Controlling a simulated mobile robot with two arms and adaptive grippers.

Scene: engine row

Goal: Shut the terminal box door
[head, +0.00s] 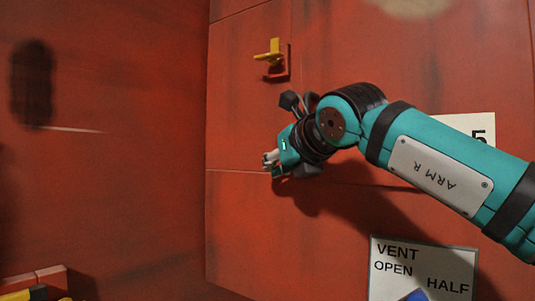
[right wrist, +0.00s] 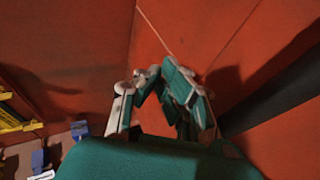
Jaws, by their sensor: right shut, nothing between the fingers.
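My right gripper (head: 268,160) is shut and empty, close in front of a large red panel (head: 250,220). Whether it touches the panel, I cannot tell. In the right wrist view its fingers (right wrist: 158,80) show with red surfaces behind them. I cannot pick out a terminal box or its door with certainty. A red box-like thing (head: 52,274) with yellow parts is cut off at the lower left of the head view. My left gripper is not in view.
A yellow handle (head: 268,52) on a small red mount sticks out above my right gripper. A sign (head: 425,258) reads VENT OPEN HALF, with a blue thing (head: 418,295) before it. Yellow bars (right wrist: 14,118) and blue parts (right wrist: 79,130) stand at left in the right wrist view.

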